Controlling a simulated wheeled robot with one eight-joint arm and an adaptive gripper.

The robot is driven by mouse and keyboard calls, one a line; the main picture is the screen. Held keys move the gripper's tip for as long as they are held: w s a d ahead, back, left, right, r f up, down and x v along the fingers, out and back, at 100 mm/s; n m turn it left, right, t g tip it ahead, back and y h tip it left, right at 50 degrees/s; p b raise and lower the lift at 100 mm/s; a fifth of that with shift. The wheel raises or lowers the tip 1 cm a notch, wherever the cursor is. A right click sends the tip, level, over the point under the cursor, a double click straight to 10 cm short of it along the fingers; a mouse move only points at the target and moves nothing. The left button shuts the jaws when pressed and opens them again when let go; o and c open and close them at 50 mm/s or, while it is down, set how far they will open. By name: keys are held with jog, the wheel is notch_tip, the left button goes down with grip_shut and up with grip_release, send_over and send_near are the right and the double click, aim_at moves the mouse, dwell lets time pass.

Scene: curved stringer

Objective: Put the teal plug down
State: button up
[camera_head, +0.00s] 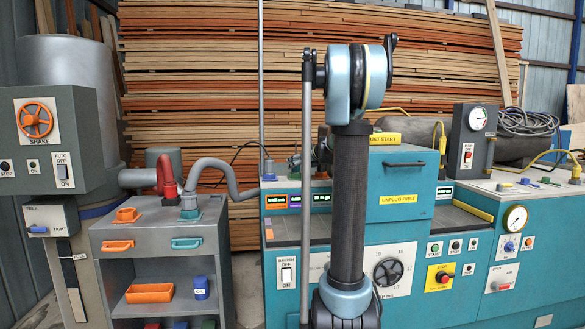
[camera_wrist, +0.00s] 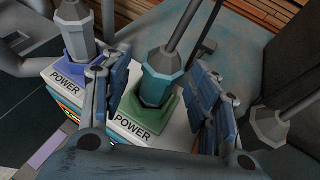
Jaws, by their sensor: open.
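The teal plug (camera_wrist: 157,90) has a teal body with a grey top and a dark cable rising from it. In the wrist view it stands nearly upright at a green socket (camera_wrist: 128,107) on a white surface labelled POWER. How deep it sits cannot be told. My gripper (camera_wrist: 160,80) is open, with one blue-padded finger on each side of the plug and gaps visible between them. In the head view my arm hides most of this spot.
A grey plug (camera_wrist: 78,42) stands in a blue-violet socket (camera_wrist: 80,68) to the left, also labelled POWER. Another grey plug-like part (camera_wrist: 268,125) is close to my right finger. A teal cabinet (camera_head: 400,188) stands behind my arm in the head view.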

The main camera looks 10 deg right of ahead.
jog(key=v, duration=0.9)
jog(key=s+a+f+n+g, duration=0.25)
jog(key=s+f+n, duration=0.2)
jog(key=s, duration=0.25)
jog(key=s+a+f+n+g, duration=0.1)
jog(key=s+a+f+n, duration=0.3)
jog(key=s, duration=0.3)
jog(key=s+a+f+n+g, duration=0.2)
jog(key=s+f+n, duration=0.2)
jog(key=s+n, duration=0.25)
jog(key=s+d+f+n+g+h, duration=0.1)
jog(key=s+f+n+g+h, duration=0.1)
jog(key=s+f+n, duration=0.6)
jog(key=s+d+f+n+g+h, duration=0.2)
jog(key=s+f+n, duration=0.6)
jog(key=s, duration=1)
jog(key=shift+d+f+g+h, duration=0.2)
jog(key=shift+f+g+h, duration=0.15)
jog(key=shift+f+h, duration=0.4)
jog(key=shift+w+f, duration=0.1)
